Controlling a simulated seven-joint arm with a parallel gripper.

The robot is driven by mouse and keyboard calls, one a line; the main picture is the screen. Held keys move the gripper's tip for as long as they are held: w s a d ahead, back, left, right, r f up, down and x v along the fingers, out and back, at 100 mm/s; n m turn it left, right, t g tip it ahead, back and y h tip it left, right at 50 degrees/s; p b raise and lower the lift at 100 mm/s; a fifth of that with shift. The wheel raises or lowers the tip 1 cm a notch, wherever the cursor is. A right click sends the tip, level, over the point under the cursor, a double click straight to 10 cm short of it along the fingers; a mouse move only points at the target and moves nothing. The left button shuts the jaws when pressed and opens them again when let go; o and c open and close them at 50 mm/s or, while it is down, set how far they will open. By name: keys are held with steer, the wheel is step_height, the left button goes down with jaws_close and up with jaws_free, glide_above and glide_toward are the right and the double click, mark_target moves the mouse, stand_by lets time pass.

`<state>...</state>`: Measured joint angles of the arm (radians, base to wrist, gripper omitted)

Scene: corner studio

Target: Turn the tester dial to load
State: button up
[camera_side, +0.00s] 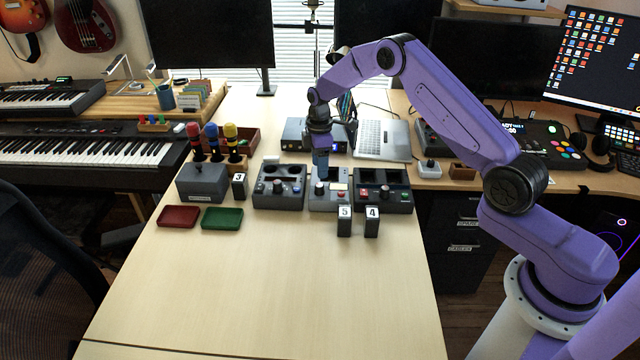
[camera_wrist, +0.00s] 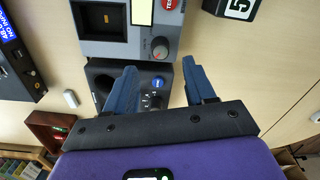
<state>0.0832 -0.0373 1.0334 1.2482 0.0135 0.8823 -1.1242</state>
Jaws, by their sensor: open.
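The tester (camera_side: 327,203) is the middle grey device in the row on the table. It also shows at the top of the wrist view (camera_wrist: 120,48), with a pale yellow screen, a red TEST button and a dark slot. Its dial (camera_wrist: 160,48) is a small round knob with a reddish mark; it shows in the side view (camera_side: 320,188) just below the fingers. Its position labels are too small to read. My gripper (camera_side: 321,174) points down above the tester, open and empty. In the wrist view its blue fingertips (camera_wrist: 160,63) lie either side of the dial's line, apparently above it.
A device with round wells (camera_side: 278,203) stands left of the tester, and another device (camera_side: 384,205) stands right. Number blocks 5 (camera_side: 344,222) and 4 (camera_side: 372,222) stand in front. A blue-lit box (camera_side: 296,133) and a laptop (camera_side: 382,140) are behind. The front table is clear.

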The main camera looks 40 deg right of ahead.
mark_target(320, 185)
step_height(320, 185, down, 7)
steer(key=shift+f, duration=0.15)
stand_by(0.4)
jaws_close()
